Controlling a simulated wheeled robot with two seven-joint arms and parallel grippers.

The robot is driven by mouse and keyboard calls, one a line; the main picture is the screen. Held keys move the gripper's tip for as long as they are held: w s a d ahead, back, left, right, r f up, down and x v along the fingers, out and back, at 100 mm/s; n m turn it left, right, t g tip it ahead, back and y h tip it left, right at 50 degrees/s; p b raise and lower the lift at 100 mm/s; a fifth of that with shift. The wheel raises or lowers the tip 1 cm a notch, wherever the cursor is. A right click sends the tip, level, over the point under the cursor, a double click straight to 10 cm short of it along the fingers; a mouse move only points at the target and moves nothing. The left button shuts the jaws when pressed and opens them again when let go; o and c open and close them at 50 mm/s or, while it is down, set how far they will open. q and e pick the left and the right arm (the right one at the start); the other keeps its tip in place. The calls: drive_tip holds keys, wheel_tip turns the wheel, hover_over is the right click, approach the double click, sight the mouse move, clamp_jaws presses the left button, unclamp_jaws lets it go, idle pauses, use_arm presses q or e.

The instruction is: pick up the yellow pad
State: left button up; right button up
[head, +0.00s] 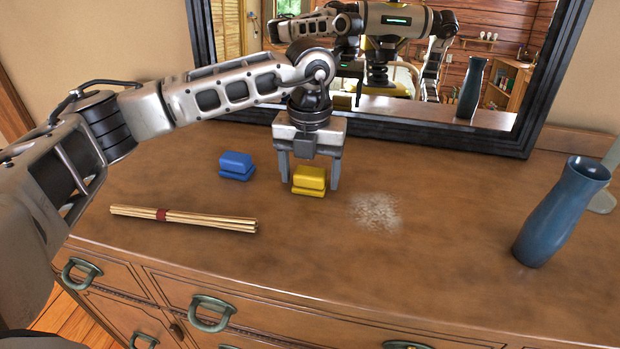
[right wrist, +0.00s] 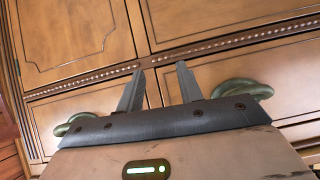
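The yellow pad (head: 309,180) lies on the wooden dresser top in the head view, below the mirror. My left gripper (head: 308,184) points down over it with its fingers spread, one to the left of the pad and one at its right. The left finger stands clear of the pad; whether the right one touches it I cannot tell. My right gripper (right wrist: 157,85) shows in the right wrist view, open and empty, in front of the dresser's drawer fronts.
A blue pad (head: 236,166) lies left of the yellow one. A bundle of sticks with a red band (head: 184,217) lies near the front edge. Pale dust (head: 375,211) is to the right. A blue vase (head: 562,211) stands at far right. The mirror (head: 420,112) stands close behind.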

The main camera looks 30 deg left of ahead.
sight(310, 171)
use_arm(q)
drive_tip(key=c, duration=0.7)
drive_tip(key=shift+r, duration=0.1)
drive_tip(key=shift+r, duration=0.35)
wheel_tip(310, 171, up, 2)
drive_tip(key=shift+r, duration=0.15)
drive_tip(key=s+d+r+b, duration=0.2)
drive_tip(key=s+d+r, duration=0.2)
drive_tip(key=s+r, duration=0.6)
drive_tip(key=s, duration=0.3)
drive_tip(key=shift+s, duration=0.2)
